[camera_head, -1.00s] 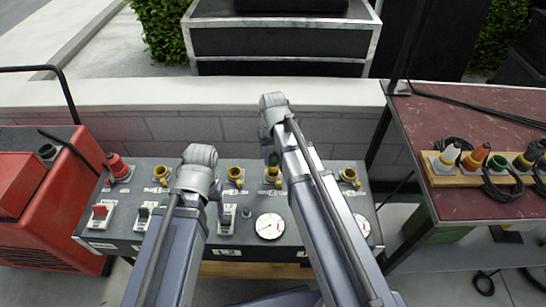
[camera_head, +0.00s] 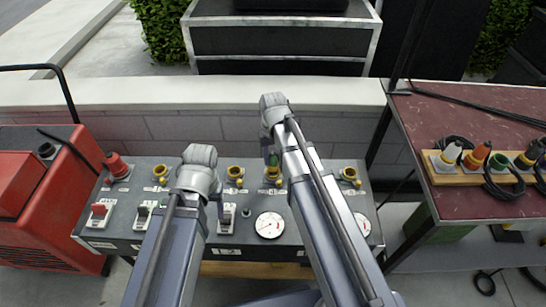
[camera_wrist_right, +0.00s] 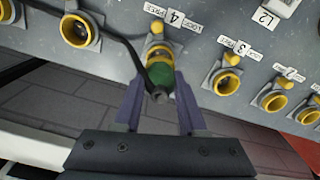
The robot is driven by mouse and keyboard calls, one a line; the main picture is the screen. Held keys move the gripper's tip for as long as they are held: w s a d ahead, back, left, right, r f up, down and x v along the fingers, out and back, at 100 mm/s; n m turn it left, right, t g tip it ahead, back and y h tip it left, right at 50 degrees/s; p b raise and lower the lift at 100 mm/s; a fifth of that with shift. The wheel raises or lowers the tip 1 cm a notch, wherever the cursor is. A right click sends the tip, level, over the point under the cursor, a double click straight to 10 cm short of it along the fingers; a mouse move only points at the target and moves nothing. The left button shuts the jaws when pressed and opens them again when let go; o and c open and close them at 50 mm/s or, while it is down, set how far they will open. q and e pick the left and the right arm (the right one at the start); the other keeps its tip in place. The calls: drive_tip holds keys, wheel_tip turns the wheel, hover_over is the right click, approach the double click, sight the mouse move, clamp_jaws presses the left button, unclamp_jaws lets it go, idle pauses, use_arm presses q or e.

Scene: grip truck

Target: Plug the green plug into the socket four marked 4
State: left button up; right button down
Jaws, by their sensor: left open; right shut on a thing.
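The green plug (camera_wrist_right: 161,76) is between the fingers of my right gripper (camera_wrist_right: 160,92), which is shut on it. Its nose points into the yellow ring of socket four (camera_wrist_right: 157,50), beside the label 4 (camera_wrist_right: 174,17). The plug meets the socket; its exact depth is hidden. A black cable runs from the plug's back to the left. In the head view the green plug (camera_head: 273,160) is partly hidden by my right arm, at the socket's (camera_head: 273,175) mouth.
The grey panel (camera_head: 190,235) carries several yellow sockets, switches and gauges. A red plug (camera_head: 116,166) sits at its left end. A wooden rack (camera_head: 462,180) with other coloured plugs stands on the red table (camera_head: 455,120) at right. A red machine (camera_head: 35,200) is at left.

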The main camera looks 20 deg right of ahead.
use_arm(q)
drive_tip(key=shift+f+b, duration=1.35)
drive_tip(key=shift+b, duration=0.05)
use_arm(e)
drive_tip(key=shift+f, duration=1.4)
